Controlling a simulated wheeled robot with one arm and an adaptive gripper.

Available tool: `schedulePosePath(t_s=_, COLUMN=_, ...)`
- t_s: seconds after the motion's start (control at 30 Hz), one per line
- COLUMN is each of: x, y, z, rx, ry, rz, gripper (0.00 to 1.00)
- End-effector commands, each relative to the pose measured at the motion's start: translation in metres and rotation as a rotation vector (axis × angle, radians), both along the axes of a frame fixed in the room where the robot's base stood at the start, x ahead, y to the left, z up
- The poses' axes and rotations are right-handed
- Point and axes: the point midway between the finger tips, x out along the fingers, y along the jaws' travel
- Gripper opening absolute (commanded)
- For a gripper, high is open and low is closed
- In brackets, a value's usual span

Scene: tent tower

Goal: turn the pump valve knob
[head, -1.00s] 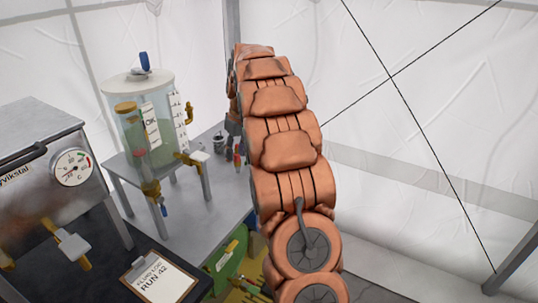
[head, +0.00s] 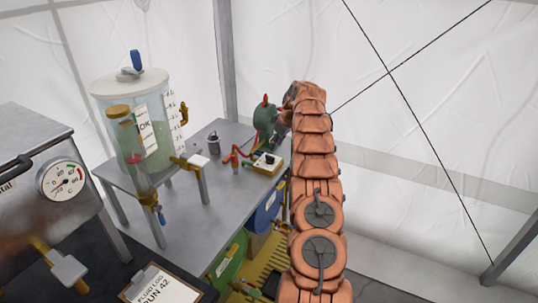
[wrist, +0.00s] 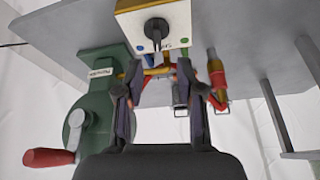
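A black knob (wrist: 157,32) sits on a pale box (wrist: 178,15) with a blue and a green dot beside it, at the top of the wrist view. The box also shows in the head view (head: 265,165), at the table's right edge beside my arm. In the wrist view my gripper (wrist: 160,78) has its two fingers spread apart, with nothing held between them. The knob lies beyond the fingertips, apart from them. In the head view my gripper is mostly hidden by the bent arm.
A green pump housing (wrist: 97,110) with a red-handled crank (wrist: 48,158) is close left of the fingers in the wrist view. Red and yellow fittings (wrist: 217,75) are to the right. A clear tank (head: 150,120) stands on the grey table (head: 205,205).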

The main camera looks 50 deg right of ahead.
Motion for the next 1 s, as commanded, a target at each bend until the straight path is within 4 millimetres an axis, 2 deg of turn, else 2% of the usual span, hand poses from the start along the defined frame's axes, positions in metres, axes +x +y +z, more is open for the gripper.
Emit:
schedulePosePath(t_s=0.27, x=0.003, y=-0.003, z=-0.01, rx=-0.003, ry=-0.008, rz=0.009, gripper=0.38)
schedulePosePath(t_s=0.7, x=0.021, y=-0.001, z=-0.053, rx=-0.003, ry=-0.008, rz=0.008, gripper=0.38)
schedulePosePath(t_s=1.0, x=0.028, y=-0.001, z=-0.072, rx=-0.003, ry=-0.008, rz=0.006, gripper=0.38)
